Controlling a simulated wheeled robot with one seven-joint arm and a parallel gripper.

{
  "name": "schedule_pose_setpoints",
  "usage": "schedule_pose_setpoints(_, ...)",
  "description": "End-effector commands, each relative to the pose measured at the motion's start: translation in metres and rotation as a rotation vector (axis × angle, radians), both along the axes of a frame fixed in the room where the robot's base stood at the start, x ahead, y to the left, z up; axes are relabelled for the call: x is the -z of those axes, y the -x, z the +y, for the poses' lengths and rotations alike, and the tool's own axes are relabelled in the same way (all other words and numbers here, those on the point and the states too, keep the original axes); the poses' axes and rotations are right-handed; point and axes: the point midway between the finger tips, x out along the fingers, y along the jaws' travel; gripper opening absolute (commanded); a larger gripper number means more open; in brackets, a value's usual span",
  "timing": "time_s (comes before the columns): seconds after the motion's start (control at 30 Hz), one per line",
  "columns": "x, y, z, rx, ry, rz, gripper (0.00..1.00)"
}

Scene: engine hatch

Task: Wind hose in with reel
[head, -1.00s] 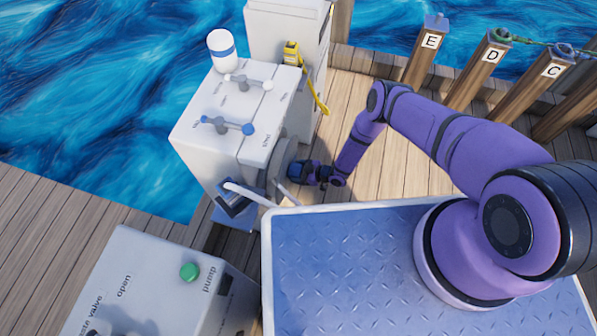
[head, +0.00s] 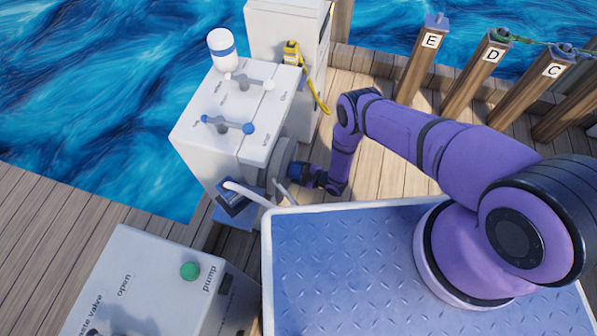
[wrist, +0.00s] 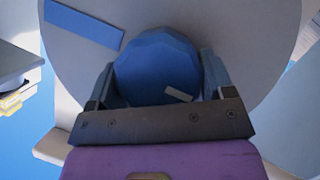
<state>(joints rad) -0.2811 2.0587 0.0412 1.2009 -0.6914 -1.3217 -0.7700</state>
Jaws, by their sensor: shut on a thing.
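The reel is a grey round disc (wrist: 200,22) that fills most of the wrist view, with a flat blue bar (wrist: 84,24) on its face at the upper left. In the head view the reel (head: 281,160) is on the right side of the white cabinet. A blue round knob (wrist: 157,70) stands out from the reel, between the fingers of my gripper (wrist: 157,80). My gripper is shut on this knob. In the head view my gripper (head: 305,176) is at the reel and partly hides it. The white hose (head: 245,191) comes out near a blue fitting at the cabinet's lower front.
The white cabinet (head: 205,150) carries two lever handles and a white bottle (head: 221,50). A pump box (head: 150,285) with a green button (head: 190,271) stands at the lower left. Posts marked E, D and C line the dock's far edge. Wooden deck (head: 385,160) lies open behind my arm.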

Motion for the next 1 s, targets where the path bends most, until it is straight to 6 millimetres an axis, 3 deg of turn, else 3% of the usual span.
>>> schedule_pose_setpoints(0.5, 0.0001, -0.0006, -0.0015, 0.001, 0.007, -0.016, 0.51)
schedule_pose_setpoints(0.53, 0.0002, -0.0006, -0.0015, 0.001, 0.007, -0.016, 0.77)
schedule_pose_setpoints(0.63, 0.0001, -0.0005, -0.0013, 0.001, 0.007, -0.016, 1.00)
schedule_pose_setpoints(1.0, -0.0023, 0.0043, -0.0077, 0.001, 0.007, -0.014, 1.00)
